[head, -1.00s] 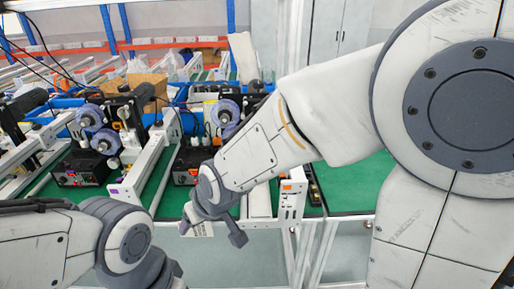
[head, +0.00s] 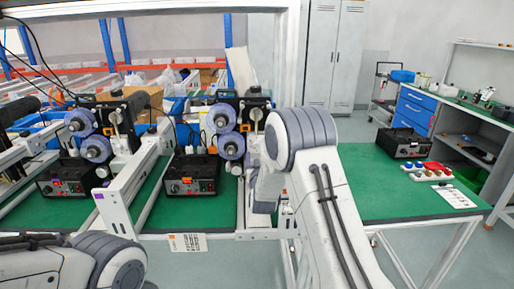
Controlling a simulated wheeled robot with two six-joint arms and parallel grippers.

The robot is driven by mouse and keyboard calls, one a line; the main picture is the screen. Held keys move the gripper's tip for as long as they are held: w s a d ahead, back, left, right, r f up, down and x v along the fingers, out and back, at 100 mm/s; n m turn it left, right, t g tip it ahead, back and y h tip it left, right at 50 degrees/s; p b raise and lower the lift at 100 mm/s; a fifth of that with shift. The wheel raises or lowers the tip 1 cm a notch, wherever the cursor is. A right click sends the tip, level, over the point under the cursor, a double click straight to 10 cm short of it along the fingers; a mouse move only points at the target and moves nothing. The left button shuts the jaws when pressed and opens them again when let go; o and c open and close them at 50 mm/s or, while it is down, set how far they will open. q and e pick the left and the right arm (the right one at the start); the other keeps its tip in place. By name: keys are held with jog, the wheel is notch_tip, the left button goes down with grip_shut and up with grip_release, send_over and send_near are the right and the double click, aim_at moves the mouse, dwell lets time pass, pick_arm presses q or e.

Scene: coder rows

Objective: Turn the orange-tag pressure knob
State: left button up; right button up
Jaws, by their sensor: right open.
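A black control box (head: 190,176) with an orange tag (head: 187,181) and small knobs on its front stands on the green bench, left of my right arm. The individual knobs are too small to tell apart.
A white rail (head: 125,190) separates the two boxes. Blue-grey rolls (head: 222,118) stand behind the orange-tag box. At right, the green bench (head: 375,205) is bare up to another black box (head: 403,143) and a row of colored caps (head: 427,170). A paper label (head: 188,243) hangs below the front edge.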

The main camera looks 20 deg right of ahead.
aim_at(257, 147)
jog(key=p+x, duration=0.1)
jog(key=x, duration=0.6)
jog(key=shift+f, duration=0.1)
grip_shut()
